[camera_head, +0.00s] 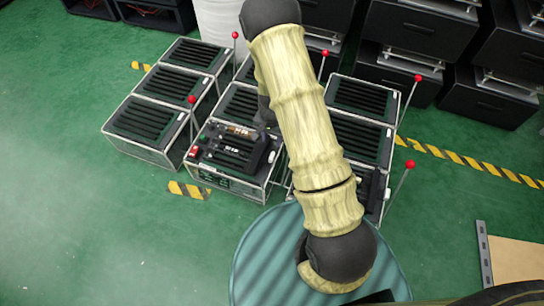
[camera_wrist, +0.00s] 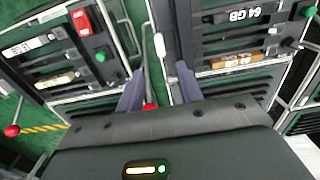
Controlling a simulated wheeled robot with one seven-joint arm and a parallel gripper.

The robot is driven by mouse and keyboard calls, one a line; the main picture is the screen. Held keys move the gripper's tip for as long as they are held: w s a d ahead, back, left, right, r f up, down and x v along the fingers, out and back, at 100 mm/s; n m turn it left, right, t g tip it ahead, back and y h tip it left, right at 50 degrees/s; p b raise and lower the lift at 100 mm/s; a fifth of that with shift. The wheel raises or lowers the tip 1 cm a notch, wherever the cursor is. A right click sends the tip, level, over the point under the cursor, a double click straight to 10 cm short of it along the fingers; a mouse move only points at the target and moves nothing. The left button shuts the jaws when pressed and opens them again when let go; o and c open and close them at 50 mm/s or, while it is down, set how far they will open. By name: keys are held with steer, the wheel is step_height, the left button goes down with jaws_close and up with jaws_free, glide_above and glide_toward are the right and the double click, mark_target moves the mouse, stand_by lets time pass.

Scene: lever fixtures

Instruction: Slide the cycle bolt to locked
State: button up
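The lever fixtures are wire-framed boxes with black slatted tops. The nearest middle fixture (camera_head: 228,150) has a panel with a red switch (camera_head: 194,152); the red switch also shows in the wrist view (camera_wrist: 82,22). I cannot tell which part is the cycle bolt. My gripper (camera_wrist: 160,68) is open, its two grey fingers apart over the gap between two panels. A thin rod with a red ball (camera_wrist: 149,106) shows between the fingers, and a white-tipped handle (camera_wrist: 159,45) is just beyond them. I cannot tell whether the fingers touch either. In the head view my arm hides part of the fixtures.
Thin upright rods with red balls, such as one at the right (camera_head: 411,164), stand beside the fixtures. A green button (camera_wrist: 100,57) is on the left panel. Black crates (camera_head: 430,40) stand behind. Green floor (camera_head: 90,220) is clear at left.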

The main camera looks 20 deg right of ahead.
mark_target(272, 155)
step_height(272, 155, down, 11)
steer(key=b, duration=0.4)
steer(key=shift+r+b, duration=0.1)
steer(key=shift+b, duration=0.3)
jaws_close()
